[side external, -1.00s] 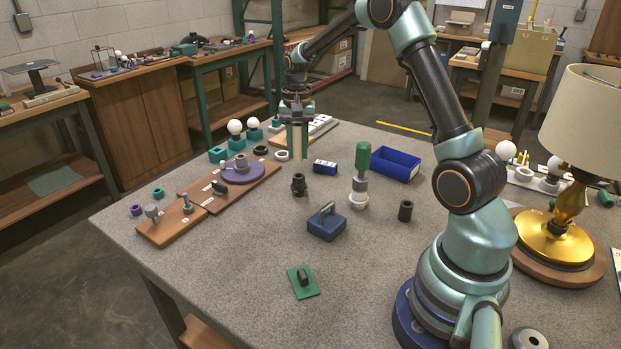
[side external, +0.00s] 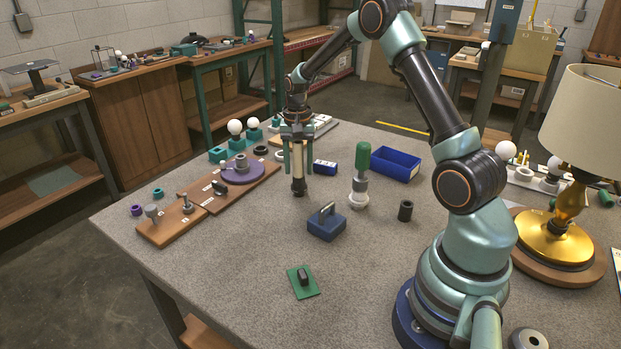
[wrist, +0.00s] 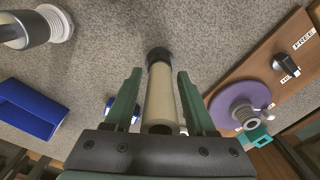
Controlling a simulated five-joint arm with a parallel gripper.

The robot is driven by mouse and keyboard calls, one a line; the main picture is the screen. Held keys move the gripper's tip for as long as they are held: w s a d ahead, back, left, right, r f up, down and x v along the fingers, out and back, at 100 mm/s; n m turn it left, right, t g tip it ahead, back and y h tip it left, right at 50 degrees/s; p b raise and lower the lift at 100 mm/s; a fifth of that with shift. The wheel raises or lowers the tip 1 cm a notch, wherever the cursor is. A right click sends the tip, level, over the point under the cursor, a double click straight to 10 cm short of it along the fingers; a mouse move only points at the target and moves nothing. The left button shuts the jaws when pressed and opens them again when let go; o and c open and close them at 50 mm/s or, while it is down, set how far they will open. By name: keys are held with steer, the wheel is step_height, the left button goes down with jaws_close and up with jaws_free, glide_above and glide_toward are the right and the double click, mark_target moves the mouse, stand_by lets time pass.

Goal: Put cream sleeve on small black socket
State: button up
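The cream sleeve (side external: 298,153) stands upright on the small black socket (side external: 299,187), whose lower part shows below it. In the wrist view the sleeve (wrist: 161,98) is in line with the dark socket (wrist: 158,55) at its far end. The join itself is too small to judge fully. My gripper (side external: 298,172) is open around the sleeve, with one finger on each side. In the wrist view a narrow gap shows between each finger of my gripper (wrist: 158,76) and the sleeve.
A blue-and-white block (side external: 325,167) lies close right of my gripper. A green-topped upright piece (side external: 361,170), a blue handled block (side external: 327,223) and a black cylinder (side external: 405,211) stand farther right. A wooden board with a purple disc (side external: 260,171) is left. The front table is mostly clear.

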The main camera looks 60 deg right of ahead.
steer(key=shift+r, duration=0.1)
step_height(320, 180, up, 12)
steer(key=r, duration=0.1)
steer(key=s+a+r+n+t, duration=0.2)
steer(key=s+a+r+n, duration=0.35)
steer(key=a, duration=0.45)
steer(key=s+a+n+t, duration=0.3)
steer(key=s+a+n, duration=0.3)
steer(key=s+a, duration=0.3)
steer(key=shift+s+f+t, duration=0.2)
steer(key=shift+s+t, duration=0.1)
steer(key=shift+s, duration=0.2)
